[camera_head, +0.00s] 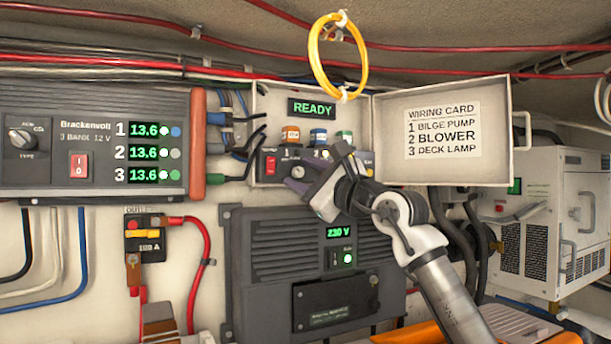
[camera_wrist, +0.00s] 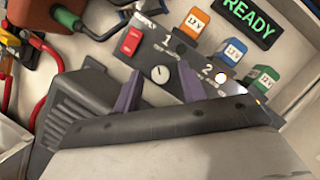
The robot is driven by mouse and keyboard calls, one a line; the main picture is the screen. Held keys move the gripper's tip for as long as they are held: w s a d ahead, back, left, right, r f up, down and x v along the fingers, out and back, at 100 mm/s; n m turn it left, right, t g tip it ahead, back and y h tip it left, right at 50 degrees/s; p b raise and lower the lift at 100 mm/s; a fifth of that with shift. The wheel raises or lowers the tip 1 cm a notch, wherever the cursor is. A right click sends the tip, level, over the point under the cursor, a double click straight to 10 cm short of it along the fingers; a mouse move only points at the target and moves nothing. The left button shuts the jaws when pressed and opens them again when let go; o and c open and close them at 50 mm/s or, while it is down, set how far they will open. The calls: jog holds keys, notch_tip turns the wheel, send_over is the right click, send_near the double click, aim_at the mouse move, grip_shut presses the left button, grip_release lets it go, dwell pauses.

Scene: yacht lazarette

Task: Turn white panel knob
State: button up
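The white panel knob (camera_wrist: 160,74) is a small round dial with a dark pointer mark, on the grey panel inside the open box. In the head view the knob (camera_head: 297,172) shows at the panel's lower left, just beside my fingers. My gripper (camera_head: 304,176) reaches up to the panel from the lower right. In the wrist view my gripper (camera_wrist: 160,82) has its two purple fingers apart, one on each side of the knob. The fingers look empty. I cannot tell whether either finger touches the knob.
A red switch (camera_wrist: 132,41) sits left of the knob. A lit lamp (camera_wrist: 221,77) is by number 2. Orange, blue and green plugs stand above, under the READY display (camera_head: 312,109). The box door (camera_head: 386,110) is open. A grey 230 V unit (camera_head: 270,248) lies below.

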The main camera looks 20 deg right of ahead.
jog(key=shift+s+d+f+b, duration=0.2)
jog(key=shift+s+b, duration=0.1)
jog(key=b+v, duration=0.5)
jog(key=v, duration=0.8)
jog(key=shift+s, duration=0.1)
